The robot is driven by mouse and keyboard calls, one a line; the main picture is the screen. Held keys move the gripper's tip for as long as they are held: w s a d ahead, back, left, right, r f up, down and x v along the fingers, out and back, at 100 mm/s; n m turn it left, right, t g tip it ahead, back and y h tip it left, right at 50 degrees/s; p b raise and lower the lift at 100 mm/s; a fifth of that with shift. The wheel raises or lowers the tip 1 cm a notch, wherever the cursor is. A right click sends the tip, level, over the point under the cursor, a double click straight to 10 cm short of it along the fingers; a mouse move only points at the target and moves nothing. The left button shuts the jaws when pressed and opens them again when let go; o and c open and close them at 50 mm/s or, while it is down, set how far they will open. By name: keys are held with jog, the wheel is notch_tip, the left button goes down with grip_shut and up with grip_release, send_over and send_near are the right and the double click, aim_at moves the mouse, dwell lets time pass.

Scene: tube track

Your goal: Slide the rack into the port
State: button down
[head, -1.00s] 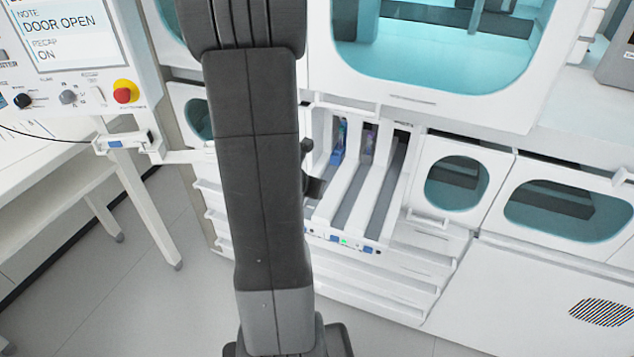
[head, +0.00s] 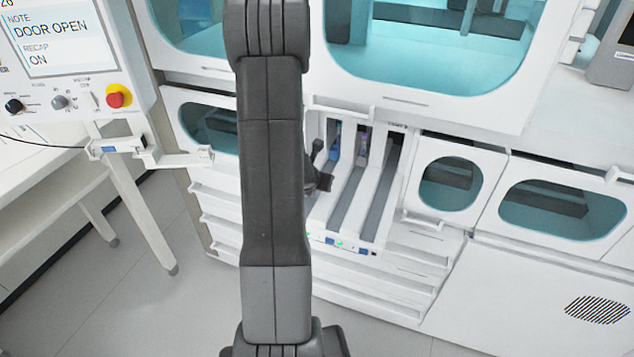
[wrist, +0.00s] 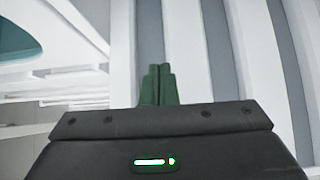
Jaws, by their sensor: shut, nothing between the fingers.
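My gripper (head: 320,182) is at the left side of the loading bay in the head view, partly hidden by my arm. The loading bay (head: 340,240) has several long grey lanes between white dividers. Small blue and purple items, perhaps racks with tubes, show at the far ends of the left lane (head: 335,145) and the middle lane (head: 362,145). I cannot tell which is the rack. The right lane (head: 385,185) looks dark and empty. The port's inside is hidden.
White ledges (head: 370,285) step down below the bay. A windowed white panel (head: 452,185) stands to its right. A control screen with a red knob (head: 118,97) and a bracket arm (head: 165,155) are at the left. Grey floor (head: 110,300) is open at the lower left.

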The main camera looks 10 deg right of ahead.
jog(key=w+d, duration=0.1)
jog(key=w+d+p, duration=0.1)
jog(key=w, duration=0.1)
jog(key=w+d+p, duration=0.1)
jog(key=shift+w, duration=0.15)
jog(key=shift+a, duration=0.1)
dwell(0.4)
